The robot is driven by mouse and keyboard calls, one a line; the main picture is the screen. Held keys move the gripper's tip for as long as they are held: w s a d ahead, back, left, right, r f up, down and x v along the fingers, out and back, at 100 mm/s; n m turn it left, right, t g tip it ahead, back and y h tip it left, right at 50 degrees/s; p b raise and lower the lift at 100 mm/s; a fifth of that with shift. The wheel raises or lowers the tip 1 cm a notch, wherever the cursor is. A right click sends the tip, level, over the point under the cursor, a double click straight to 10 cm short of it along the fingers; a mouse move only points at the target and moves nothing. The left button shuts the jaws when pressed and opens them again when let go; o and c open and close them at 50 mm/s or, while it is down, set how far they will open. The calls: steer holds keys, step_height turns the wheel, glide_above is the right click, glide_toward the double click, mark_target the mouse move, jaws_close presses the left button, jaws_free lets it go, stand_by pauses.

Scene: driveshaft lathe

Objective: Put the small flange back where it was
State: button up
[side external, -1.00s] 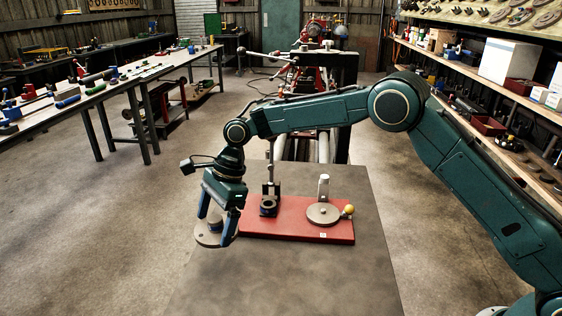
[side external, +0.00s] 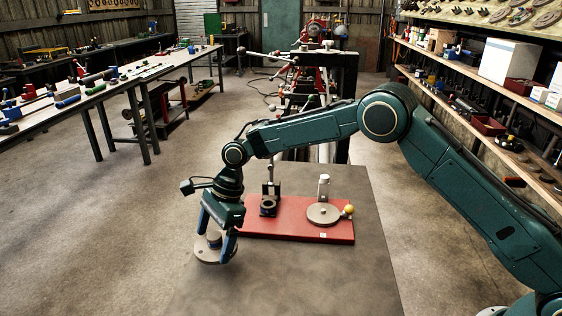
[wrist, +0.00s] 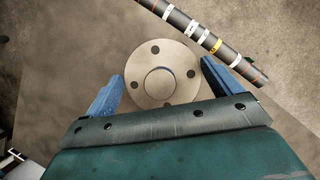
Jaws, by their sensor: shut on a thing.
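The small flange is a pale grey round disc with a raised hub and several bolt holes; it shows in the side view (side external: 208,256) and in the wrist view (wrist: 141,80). My gripper (side external: 216,249) is shut on it, pointing down, with its blue fingers on either side; the fingers also frame the flange in the wrist view (wrist: 162,88). The flange is level or nearly so, near the left edge of the grey table (side external: 290,275). I cannot tell whether it is touching the tabletop.
The wrist view shows a dark banded rod (wrist: 205,40) at upper right. The table's front is clear.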

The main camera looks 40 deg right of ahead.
mark_target(216, 249)
steer(key=shift+f, duration=1.8)
steer(key=shift+f, duration=0.15)
steer(key=o, duration=1.2)
steer(key=v, duration=1.1)
steer(key=shift+r, duration=0.3)
steer(key=shift+d+r, duration=0.2)
steer(key=shift+r, duration=0.1)
